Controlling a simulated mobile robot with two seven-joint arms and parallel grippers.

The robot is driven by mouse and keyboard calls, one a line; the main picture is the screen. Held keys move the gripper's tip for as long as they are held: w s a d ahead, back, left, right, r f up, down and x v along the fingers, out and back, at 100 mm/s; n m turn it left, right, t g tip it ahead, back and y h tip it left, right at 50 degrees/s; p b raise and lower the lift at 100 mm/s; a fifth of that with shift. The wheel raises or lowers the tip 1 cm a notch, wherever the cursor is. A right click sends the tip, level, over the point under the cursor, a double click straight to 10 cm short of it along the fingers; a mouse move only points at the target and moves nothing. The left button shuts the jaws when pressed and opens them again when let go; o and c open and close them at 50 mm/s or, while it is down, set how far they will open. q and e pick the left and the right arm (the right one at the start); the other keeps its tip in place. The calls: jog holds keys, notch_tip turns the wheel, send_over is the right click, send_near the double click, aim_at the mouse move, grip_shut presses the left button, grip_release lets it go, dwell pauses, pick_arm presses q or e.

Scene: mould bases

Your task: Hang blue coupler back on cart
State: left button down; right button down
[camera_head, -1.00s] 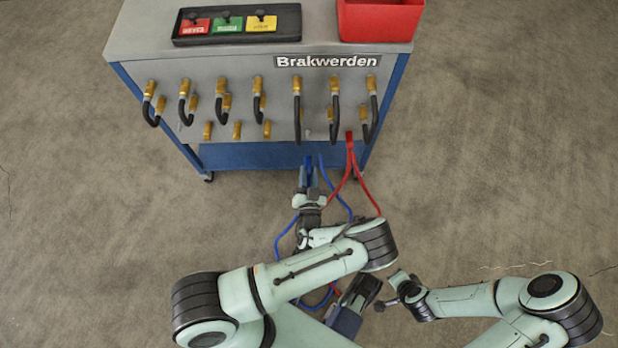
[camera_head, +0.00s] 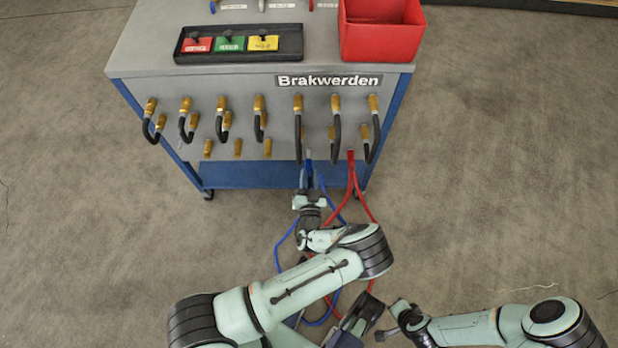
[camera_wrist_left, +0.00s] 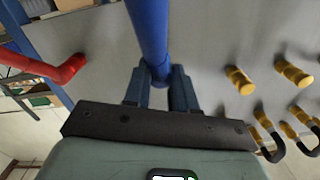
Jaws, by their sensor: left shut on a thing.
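The blue coupler (camera_wrist_left: 150,35) is a blue cylinder between the fingers of my left gripper (camera_wrist_left: 158,90) in the left wrist view. In the head view, my left gripper (camera_head: 307,178) is shut on it at the lower front of the cart (camera_head: 240,80), with the coupler's upper end close to the panel's lower edge. Whether it touches the cart is unclear. A blue hose (camera_head: 283,240) hangs below. My right gripper (camera_head: 370,318) is low in the head view, partly hidden, and its jaws cannot be made out.
A red coupler with red hoses (camera_head: 351,170) is on the cart just right of the blue one. Brass fittings with black hoses (camera_head: 258,115) line the panel. A black tray (camera_head: 238,44) and a red bin (camera_head: 382,35) stand on top. Floor on both sides is clear.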

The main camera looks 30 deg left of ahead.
aim_at(309, 166)
pick_arm(q)
jog(key=shift+w+a, duration=0.2)
jog(key=shift+w, duration=0.1)
dwell(0.9)
jog(key=shift+w+a, duration=0.2)
jog(key=shift+w, duration=0.15)
jog(key=shift+b+x, duration=0.4)
jog(key=shift+x, duration=0.65)
dwell(0.5)
jog(key=shift+c, duration=2.2)
grip_release()
jog(key=shift+p+v, duration=1.15)
jog(key=shift+v, duration=2.35)
